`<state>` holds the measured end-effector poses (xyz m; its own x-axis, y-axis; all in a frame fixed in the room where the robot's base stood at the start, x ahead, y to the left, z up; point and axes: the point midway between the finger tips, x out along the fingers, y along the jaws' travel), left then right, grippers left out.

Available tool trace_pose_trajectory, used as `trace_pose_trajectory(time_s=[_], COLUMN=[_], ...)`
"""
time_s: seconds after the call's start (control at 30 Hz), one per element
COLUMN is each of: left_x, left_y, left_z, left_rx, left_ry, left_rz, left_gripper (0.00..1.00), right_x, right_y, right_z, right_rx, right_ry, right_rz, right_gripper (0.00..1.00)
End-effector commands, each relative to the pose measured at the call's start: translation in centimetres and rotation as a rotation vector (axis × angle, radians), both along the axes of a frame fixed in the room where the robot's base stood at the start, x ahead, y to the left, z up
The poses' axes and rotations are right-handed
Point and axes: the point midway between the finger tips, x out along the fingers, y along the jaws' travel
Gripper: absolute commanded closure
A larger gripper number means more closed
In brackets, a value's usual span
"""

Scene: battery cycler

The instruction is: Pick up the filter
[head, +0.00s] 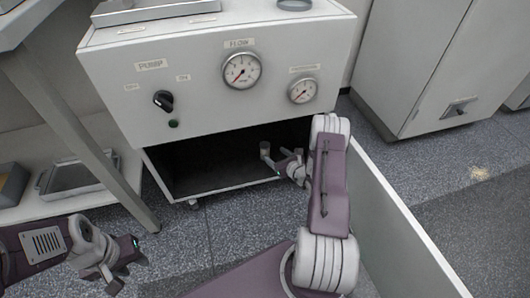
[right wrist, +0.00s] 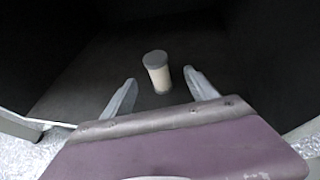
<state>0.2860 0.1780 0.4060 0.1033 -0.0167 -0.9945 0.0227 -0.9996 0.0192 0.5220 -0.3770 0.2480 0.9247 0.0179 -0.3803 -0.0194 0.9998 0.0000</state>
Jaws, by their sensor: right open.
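The filter (right wrist: 157,72) is a short cream cylinder with grey end caps. It stands upright on the dark floor inside the open cabinet compartment. In the right wrist view it is ahead of my right gripper (right wrist: 160,92), roughly centred between the two fingers and apart from both. My right gripper is open and empty. In the head view the filter (head: 265,149) shows small just left of my right gripper (head: 276,160), inside the opening. My left gripper (head: 126,275) is at the lower left, outside the cabinet; its finger gap is not clear.
The cabinet (head: 200,112) has gauges and a knob above the compartment (head: 205,165). Its open door (head: 405,235) stands to the right of my right arm. A shelf with a metal tray (head: 75,175) is at the left. Speckled floor (head: 180,235) is clear in front.

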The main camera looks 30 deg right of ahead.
Motion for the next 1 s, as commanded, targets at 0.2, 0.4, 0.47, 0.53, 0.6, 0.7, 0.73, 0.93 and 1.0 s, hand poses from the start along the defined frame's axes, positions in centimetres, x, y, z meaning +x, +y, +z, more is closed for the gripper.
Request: trace_pose_trajectory(time_s=[0.2,0.4,0.47,0.53,0.6,0.7,0.73,0.93,1.0], left_x=[0.0,0.0,0.0,0.0,0.0,0.0,0.0,0.0,0.0], left_y=[0.0,0.0,0.0,0.0,0.0,0.0,0.0,0.0,0.0], left_z=[-2.8,-3.7,-4.7,-6.4,-7.7,-8.7,-8.8,-8.6,-8.6], left_rx=[0.0,0.0,0.0,0.0,0.0,0.0,0.0,0.0,0.0], left_ry=[0.0,0.0,0.0,0.0,0.0,0.0,0.0,0.0,0.0], left_rz=[0.0,0.0,0.0,0.0,0.0,0.0,0.0,0.0,0.0], left_gripper=[0.64,0.64,0.64,0.64,0.64,0.64,0.64,0.64,0.64], right_x=[2.2,3.7,4.2,5.2,6.2,7.6,7.8,8.2,8.2], right_y=[0.3,0.3,0.4,0.5,0.6,0.7,0.6,0.6,0.6], right_z=[-1.6,-1.8,-2.4,-3.4,-3.9,-4.2,-4.2,-3.8,-3.8], right_rx=[-0.003,-0.001,-0.001,-0.002,-0.002,-0.002,-0.001,0.0,0.0], right_ry=[-0.003,0.001,0.0,-0.001,-0.001,0.0,0.001,0.003,0.003], right_rz=[0.007,0.007,0.007,0.008,0.008,0.008,0.008,0.006,0.006], right_gripper=[0.32,0.32,0.32,0.32,0.32,0.32,0.32,0.32,0.32])
